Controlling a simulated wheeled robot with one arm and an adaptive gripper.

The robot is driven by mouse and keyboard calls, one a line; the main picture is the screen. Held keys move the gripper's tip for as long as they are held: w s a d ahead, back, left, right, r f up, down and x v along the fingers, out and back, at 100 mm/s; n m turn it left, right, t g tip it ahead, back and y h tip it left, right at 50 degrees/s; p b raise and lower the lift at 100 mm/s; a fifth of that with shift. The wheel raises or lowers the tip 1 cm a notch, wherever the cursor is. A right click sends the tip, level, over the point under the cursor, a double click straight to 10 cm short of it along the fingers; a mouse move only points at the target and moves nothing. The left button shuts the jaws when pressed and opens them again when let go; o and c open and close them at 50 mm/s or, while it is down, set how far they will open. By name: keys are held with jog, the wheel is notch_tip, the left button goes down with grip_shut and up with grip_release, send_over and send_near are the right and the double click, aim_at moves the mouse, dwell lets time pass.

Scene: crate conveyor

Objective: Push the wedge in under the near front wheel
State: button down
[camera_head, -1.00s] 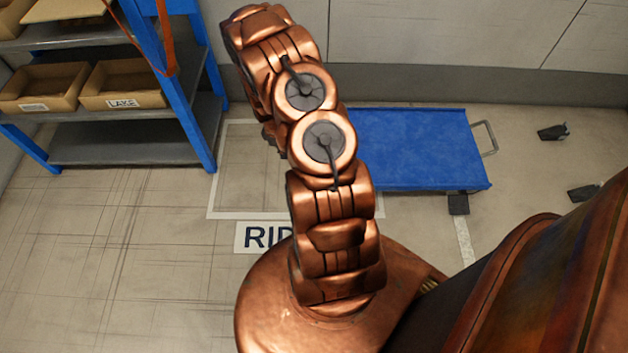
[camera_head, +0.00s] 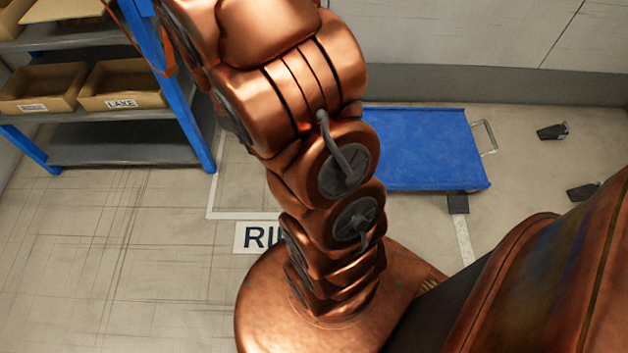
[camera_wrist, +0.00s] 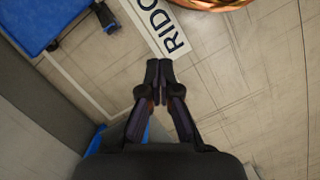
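The blue cart (camera_head: 425,150) stands on the floor behind my arm in the head view; its left end is hidden there. Its corner also shows at the top left of the wrist view (camera_wrist: 40,18), with a dark caster (camera_wrist: 53,45) under its edge. A dark piece (camera_wrist: 103,14) sits at the cart's other corner; wheel or wedge, I cannot tell. A black block (camera_head: 458,204) lies at the cart's near right corner in the head view.
Two dark wedge-like pieces lie on the floor at right, one farther (camera_head: 552,131) and one nearer (camera_head: 583,192). A blue shelf rack (camera_head: 195,120) with cardboard bins stands at left. A floor sign (camera_head: 260,237) lies in front. The left floor is clear.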

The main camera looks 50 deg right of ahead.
jog(key=s+a+r, duration=0.5)
jog(key=s+a, duration=0.1)
jog(key=s, duration=0.4)
jog(key=s+a+r+m+g, duration=0.1)
jog(key=s+a+r, duration=0.5)
jog(key=s, duration=0.3)
jog(key=shift+s+a+y, duration=0.2)
jog(key=shift+s+y, duration=0.1)
jog(key=shift+s, duration=0.1)
jog(key=c, duration=1.8)
grip_release()
jog(key=shift+c, duration=0.2)
